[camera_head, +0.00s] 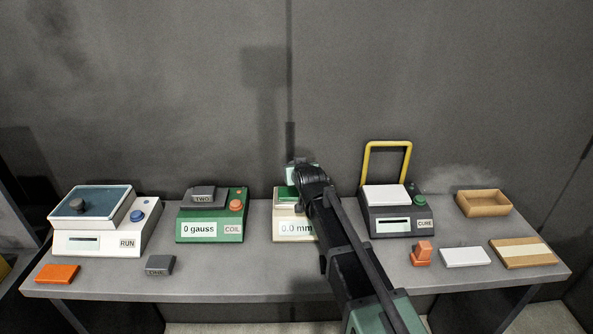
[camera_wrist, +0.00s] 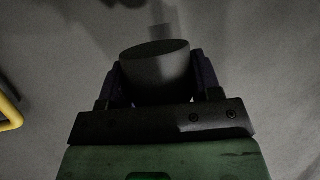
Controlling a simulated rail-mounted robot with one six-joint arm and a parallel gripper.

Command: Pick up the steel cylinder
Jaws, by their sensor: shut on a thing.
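The steel cylinder (camera_wrist: 155,72) is a smooth dark grey cylinder with a flat round end, seen close up in the wrist view. My gripper (camera_wrist: 158,84) is shut on it, with one dark finger on each side. In the head view my dark arm end is over the middle device with the 0.0 mm display (camera_head: 296,228). I cannot make out the cylinder there; my arm hides that spot.
Left of my arm stand a white RUN device (camera_head: 97,241) and a green 0 gauss device (camera_head: 211,229). On the right are a CURE device (camera_head: 396,222) with a tall yellow frame (camera_head: 387,145) and a wooden tray (camera_head: 483,209). Small blocks (camera_head: 160,265) lie along the front.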

